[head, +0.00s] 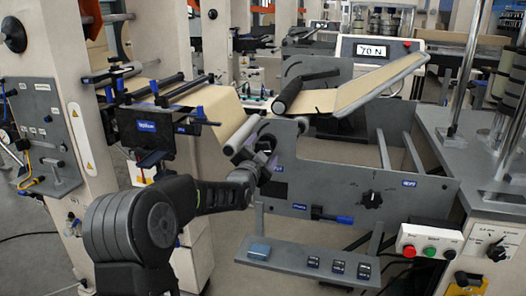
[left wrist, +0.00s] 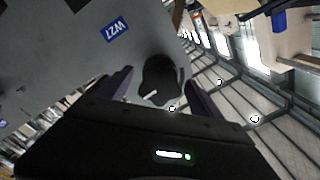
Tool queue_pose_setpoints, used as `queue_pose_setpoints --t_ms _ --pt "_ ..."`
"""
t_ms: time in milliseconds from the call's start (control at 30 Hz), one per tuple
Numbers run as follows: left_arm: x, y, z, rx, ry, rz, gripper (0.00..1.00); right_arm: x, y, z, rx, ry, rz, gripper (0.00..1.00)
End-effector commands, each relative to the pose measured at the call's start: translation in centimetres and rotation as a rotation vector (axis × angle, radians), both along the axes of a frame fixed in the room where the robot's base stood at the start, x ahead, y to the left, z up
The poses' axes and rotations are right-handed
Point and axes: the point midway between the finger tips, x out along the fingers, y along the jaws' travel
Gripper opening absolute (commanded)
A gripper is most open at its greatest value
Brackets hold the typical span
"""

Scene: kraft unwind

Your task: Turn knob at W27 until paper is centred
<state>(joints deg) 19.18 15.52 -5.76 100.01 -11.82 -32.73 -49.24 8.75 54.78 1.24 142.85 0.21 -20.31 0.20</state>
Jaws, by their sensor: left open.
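In the left wrist view a dark round knob (left wrist: 160,78) stands on the grey panel, near a blue label (left wrist: 115,29) that seems to read W27. My left gripper (left wrist: 158,92) is open, its two fingers on either side of the knob; I cannot tell whether they touch it. In the head view my left gripper (head: 265,163) is at the upper left of the grey panel (head: 325,180) and hides the knob. The brown paper (head: 220,105) runs over rollers; its centring cannot be judged. My right gripper is not in view.
Another black knob (head: 372,199) sits further right on the panel. A small shelf (head: 300,263) below holds a blue box and several small dark items. A button box (head: 430,241) is at the right. A display (head: 373,50) reads 70 N.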

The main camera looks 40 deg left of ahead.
Motion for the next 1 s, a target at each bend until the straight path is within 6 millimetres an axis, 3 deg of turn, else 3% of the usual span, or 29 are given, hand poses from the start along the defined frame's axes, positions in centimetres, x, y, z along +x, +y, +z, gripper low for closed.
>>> queue_pose_setpoints --t_ms 533,1000 --pt "-5.9 -2.0 -0.1 0.0 -0.002 0.0 0.75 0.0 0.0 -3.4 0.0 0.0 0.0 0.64" --pt "-6.3 -2.2 -0.1 0.0 0.0 0.0 0.75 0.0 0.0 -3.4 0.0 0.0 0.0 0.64"
